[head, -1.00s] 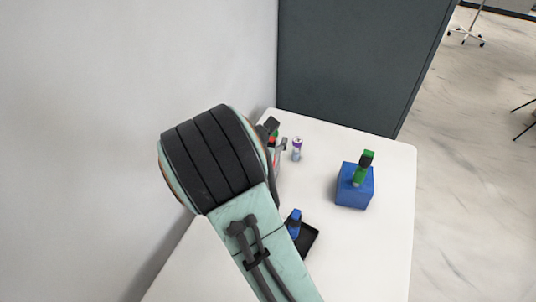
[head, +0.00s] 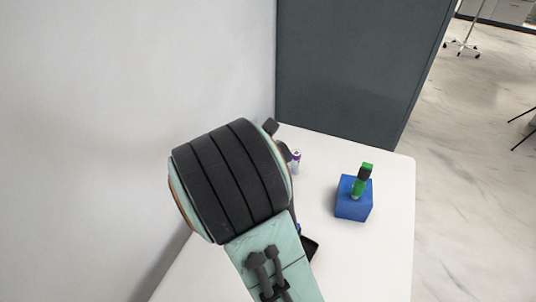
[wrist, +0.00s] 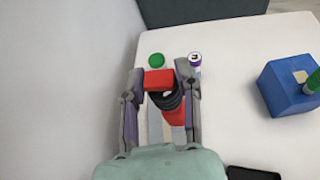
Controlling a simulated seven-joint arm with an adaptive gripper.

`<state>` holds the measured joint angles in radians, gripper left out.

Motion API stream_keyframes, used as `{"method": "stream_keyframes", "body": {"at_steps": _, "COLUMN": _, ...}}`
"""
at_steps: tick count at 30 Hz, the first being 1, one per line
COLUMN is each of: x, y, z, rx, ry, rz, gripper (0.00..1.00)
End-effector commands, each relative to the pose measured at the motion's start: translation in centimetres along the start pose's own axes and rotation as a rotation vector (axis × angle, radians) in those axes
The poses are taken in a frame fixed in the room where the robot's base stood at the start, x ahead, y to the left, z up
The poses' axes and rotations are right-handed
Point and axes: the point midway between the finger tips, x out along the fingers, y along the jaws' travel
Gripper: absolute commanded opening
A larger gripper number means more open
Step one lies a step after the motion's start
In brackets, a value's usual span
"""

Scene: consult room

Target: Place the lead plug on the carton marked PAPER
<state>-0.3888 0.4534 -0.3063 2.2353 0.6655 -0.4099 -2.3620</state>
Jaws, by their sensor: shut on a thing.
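My gripper (wrist: 163,76) is shut on a red and black plug-like piece (wrist: 159,80), which seems to be the lead plug. A black ring and a second red part show below its red top. It is above the far left of the white table; whether it touches the table I cannot tell. A blue carton (head: 353,208) stands right of my gripper, also in the wrist view (wrist: 290,92). A green and black piece (head: 361,182) rests on it. No PAPER marking is readable. In the head view, my arm hides my gripper and the held piece.
A purple and white cylinder (head: 295,160) stands near the table's far side. A green round thing (wrist: 156,60) is left of it. A black tray (head: 311,246) is partly hidden by my arm. A wall bounds the left, a dark panel the back. The table (head: 390,245) is clear around the carton.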

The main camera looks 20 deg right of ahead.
Motion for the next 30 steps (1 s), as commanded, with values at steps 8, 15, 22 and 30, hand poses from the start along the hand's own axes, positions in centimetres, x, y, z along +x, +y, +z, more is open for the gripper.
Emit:
{"method": "stream_keyframes", "body": {"at_steps": 8, "x": -2.2, "y": 0.0, "z": 5.3, "rx": 0.005, "ry": -0.003, "rz": -0.002, "gripper": 0.0}}
{"method": "stream_keyframes", "body": {"at_steps": 15, "x": -5.7, "y": -3.6, "z": 4.9, "rx": 0.039, "ry": 0.0, "rz": -0.087, "gripper": 0.0}}
{"method": "stream_keyframes", "body": {"at_steps": 22, "x": -11.2, "y": -4.5, "z": 5.4, "rx": 0.029, "ry": -0.003, "rz": -0.051, "gripper": 0.0}}
{"method": "stream_keyframes", "body": {"at_steps": 30, "x": -9.8, "y": -2.1, "z": 5.9, "rx": -0.004, "ry": 0.001, "rz": -0.004, "gripper": 0.0}}
